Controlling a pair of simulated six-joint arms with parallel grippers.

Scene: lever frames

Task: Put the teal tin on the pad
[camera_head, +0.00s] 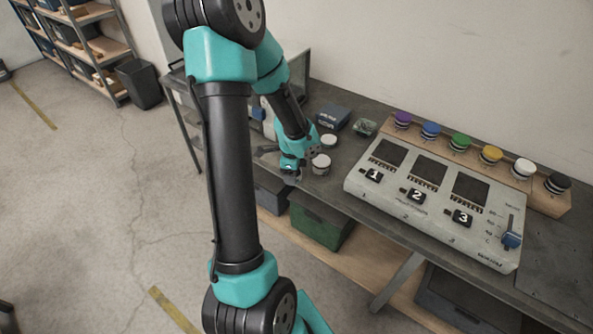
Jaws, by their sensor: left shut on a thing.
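My left gripper (291,176) is at the front edge of the bench, low beside two pale round-topped things. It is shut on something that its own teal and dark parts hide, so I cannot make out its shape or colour. One pale round thing (321,164) stands just right of the gripper; I cannot tell if they touch. The other pale round thing (328,141) stands behind it. I cannot pick out the teal tin apart from my teal wrist, nor say for sure which surface is the pad. My right gripper is not in view.
A dark blue box (332,117) and a small green board (364,127) lie farther back.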

